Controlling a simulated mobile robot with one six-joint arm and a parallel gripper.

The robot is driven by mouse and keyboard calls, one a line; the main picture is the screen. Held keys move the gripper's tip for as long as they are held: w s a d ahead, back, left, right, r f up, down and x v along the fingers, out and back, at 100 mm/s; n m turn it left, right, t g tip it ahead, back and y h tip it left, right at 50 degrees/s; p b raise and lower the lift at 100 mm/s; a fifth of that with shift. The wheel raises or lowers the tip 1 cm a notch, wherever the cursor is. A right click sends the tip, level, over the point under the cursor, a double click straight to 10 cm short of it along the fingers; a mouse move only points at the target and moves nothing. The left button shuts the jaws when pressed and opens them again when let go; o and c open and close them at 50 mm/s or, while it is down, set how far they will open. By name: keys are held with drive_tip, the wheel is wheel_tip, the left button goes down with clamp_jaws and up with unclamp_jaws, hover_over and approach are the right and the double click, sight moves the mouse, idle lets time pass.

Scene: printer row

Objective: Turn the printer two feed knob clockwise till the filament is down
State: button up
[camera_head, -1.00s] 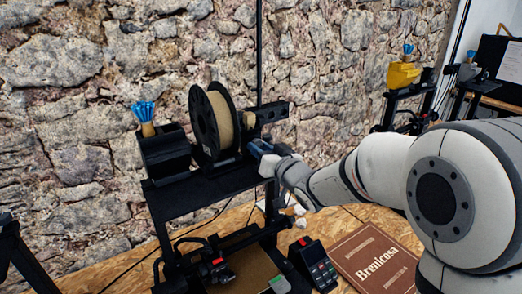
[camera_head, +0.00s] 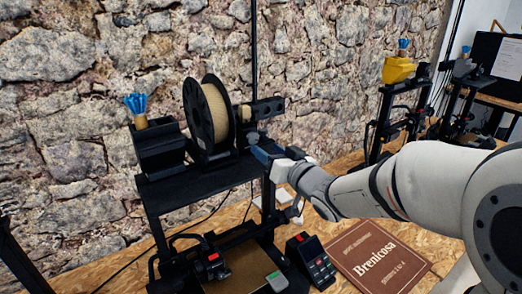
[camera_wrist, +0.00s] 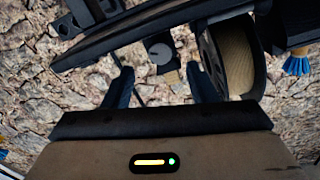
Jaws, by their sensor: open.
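The printer (camera_head: 205,185) is a black frame with a tan filament spool (camera_head: 207,115) on its top shelf. The spool is at the right there (camera_wrist: 236,55). My gripper (camera_wrist: 160,80) is open, its two blue fingers apart and empty. In the head view my gripper (camera_head: 263,153) is at the shelf's right end.
Blue-tipped tools (camera_head: 139,106) stand in a holder at the shelf's left. A keypad box (camera_head: 312,260) and a brown book (camera_head: 378,256) lie on the wooden table below my arm. Another printer with a yellow part (camera_head: 398,71) stands farther right. A stone wall is behind.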

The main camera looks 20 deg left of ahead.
sight(254, 140)
drive_tip(key=shift+v, duration=0.9)
drive_tip(key=w+a+n+b, duration=0.1)
drive_tip(key=w+a+b, duration=0.1)
drive_tip(key=a+b, duration=0.1)
drive_tip(key=w+a+n+b, duration=0.2)
drive_tip(key=w+a+b, duration=0.1)
idle(0.3)
drive_tip(key=shift+c, duration=0.5)
